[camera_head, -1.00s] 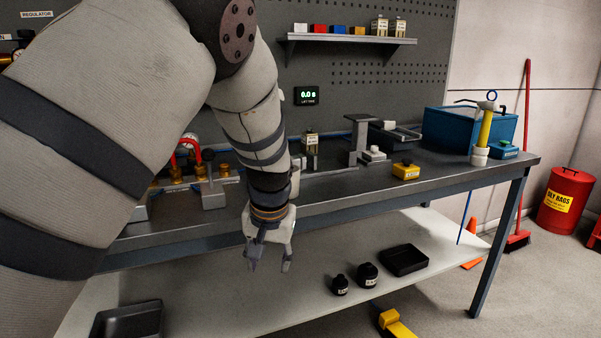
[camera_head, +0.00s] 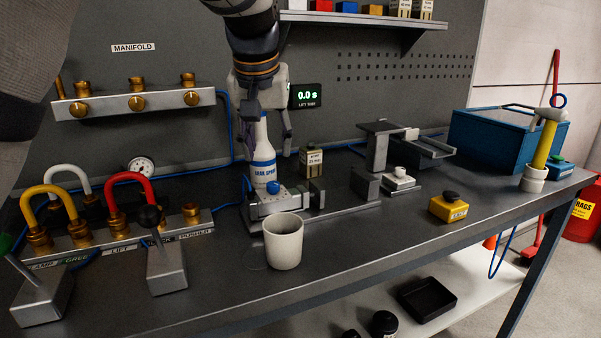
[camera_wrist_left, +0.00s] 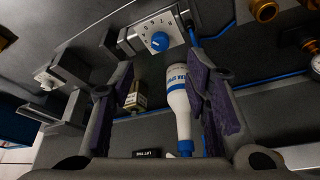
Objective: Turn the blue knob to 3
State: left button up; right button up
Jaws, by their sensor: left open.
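The blue knob (camera_head: 273,187) sits on a grey metal block (camera_head: 284,203) at the middle of the bench. In the left wrist view the knob (camera_wrist_left: 160,41) is beyond the fingertips, on a pale plate with small marks that I cannot read surely. My left gripper (camera_head: 266,142) is open, pointing down above and behind the knob, not touching it. A white spray bottle (camera_head: 262,150) with a blue band shows between its fingers; in the left wrist view the bottle (camera_wrist_left: 180,112) is nearer the right finger. Contact with the bottle cannot be told. My right gripper is not in view.
A beige cup (camera_head: 284,242) stands in front of the knob block. A small labelled box (camera_head: 311,162) stands right of the bottle. Lever blocks (camera_head: 166,268) and hoses are at left. A metal stand (camera_head: 378,148) and yellow block (camera_head: 448,207) are at right. The front right bench top is clear.

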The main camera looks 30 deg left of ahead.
aim_at(273, 184)
pick_arm(q)
jog(key=x, duration=0.9)
jog(key=shift+w+f, duration=0.1)
jog(key=shift+f, duration=0.15)
grip_shut()
